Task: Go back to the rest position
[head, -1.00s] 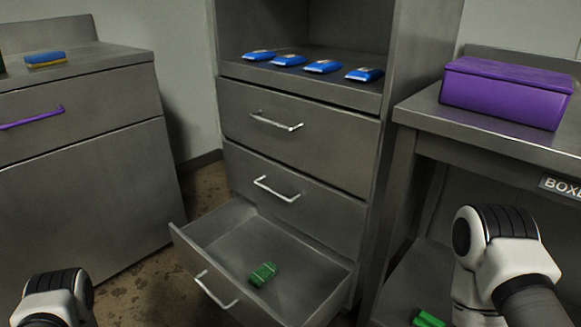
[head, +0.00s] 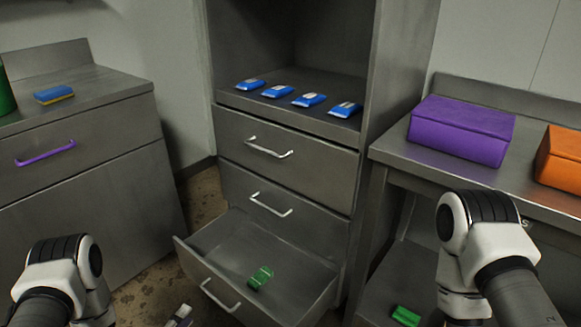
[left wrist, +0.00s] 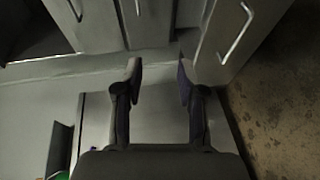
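My left gripper (head: 179,317) shows only by its tip at the bottom edge of the head view, in front of the open drawer. In the left wrist view, the left gripper (left wrist: 160,78) is open, with its two fingers apart and nothing between them. My right arm shows at the lower right of the head view, but its gripper is out of view. The lowest drawer (head: 188,262) of the middle cabinet is pulled out, and a green packet (head: 260,278) lies in it.
Several blue packets (head: 310,100) lie on the cabinet's shelf. A purple box (head: 460,130) and an orange box (head: 560,158) stand on the right table. Another green packet (head: 406,316) lies below it. A blue-and-yellow sponge (head: 54,95) lies on the left counter.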

